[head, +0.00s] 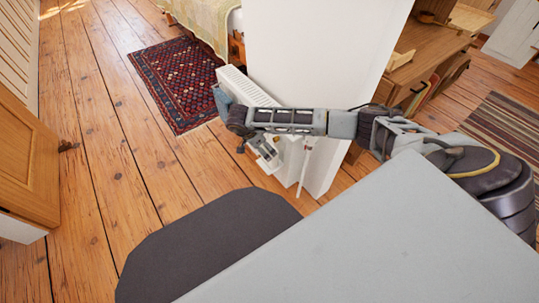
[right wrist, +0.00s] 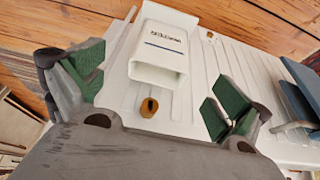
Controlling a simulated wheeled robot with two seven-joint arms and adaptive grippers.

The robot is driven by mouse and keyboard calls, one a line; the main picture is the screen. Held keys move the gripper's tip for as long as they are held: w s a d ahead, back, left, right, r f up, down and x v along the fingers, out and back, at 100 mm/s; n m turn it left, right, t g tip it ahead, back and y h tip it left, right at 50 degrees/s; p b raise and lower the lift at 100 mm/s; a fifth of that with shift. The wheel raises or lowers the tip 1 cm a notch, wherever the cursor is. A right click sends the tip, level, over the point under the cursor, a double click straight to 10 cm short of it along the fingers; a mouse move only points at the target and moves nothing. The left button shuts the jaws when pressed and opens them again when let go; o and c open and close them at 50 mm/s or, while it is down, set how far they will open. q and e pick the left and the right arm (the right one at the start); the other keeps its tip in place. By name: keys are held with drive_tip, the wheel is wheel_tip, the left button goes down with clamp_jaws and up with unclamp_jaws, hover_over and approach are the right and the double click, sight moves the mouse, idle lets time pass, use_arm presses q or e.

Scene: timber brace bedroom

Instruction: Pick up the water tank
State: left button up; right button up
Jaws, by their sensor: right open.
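The water tank (right wrist: 160,52) is a white box with dark lettering, a thin blue line and an open slot at one end. In the right wrist view it lies against a white ribbed radiator (right wrist: 118,95). My right gripper (right wrist: 155,92) is open, its green-padded fingers spread to either side of the tank's slotted end, with nothing between the pads. In the head view my right gripper (head: 240,146) is small and partly hidden by its wrist, beside a white and grey shape that looks like the tank (head: 264,148). My left gripper is out of view.
The radiator (head: 232,78) stands beside a white wall end (head: 310,60). A blue-grey item (right wrist: 300,85) hangs near the right finger. A patterned rug (head: 175,80) lies beyond, a wooden desk (head: 425,55) stands right, and a wooden cabinet (head: 25,155) left. Plank floor between is clear.

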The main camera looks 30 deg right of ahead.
sight(273, 164)
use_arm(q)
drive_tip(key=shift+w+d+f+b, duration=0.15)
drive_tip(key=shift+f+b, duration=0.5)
use_arm(e)
drive_tip(key=shift+x, duration=2.15)
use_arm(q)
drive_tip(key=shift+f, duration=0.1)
use_arm(e)
drive_tip(key=shift+f, duration=0.1)
drive_tip(key=shift+b+x, duration=1.55)
drive_tip(key=shift+x, duration=0.95)
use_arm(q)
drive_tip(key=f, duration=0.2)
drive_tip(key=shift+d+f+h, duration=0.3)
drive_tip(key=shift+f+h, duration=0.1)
use_arm(e)
drive_tip(key=shift+w+d, duration=0.1)
drive_tip(key=shift+d, duration=0.05)
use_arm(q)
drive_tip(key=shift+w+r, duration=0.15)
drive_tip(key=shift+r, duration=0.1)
use_arm(e)
drive_tip(key=shift+c, duration=0.7)
drive_tip(key=c, duration=1)
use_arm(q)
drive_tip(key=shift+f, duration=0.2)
use_arm(e)
drive_tip(key=shift+c, duration=0.5)
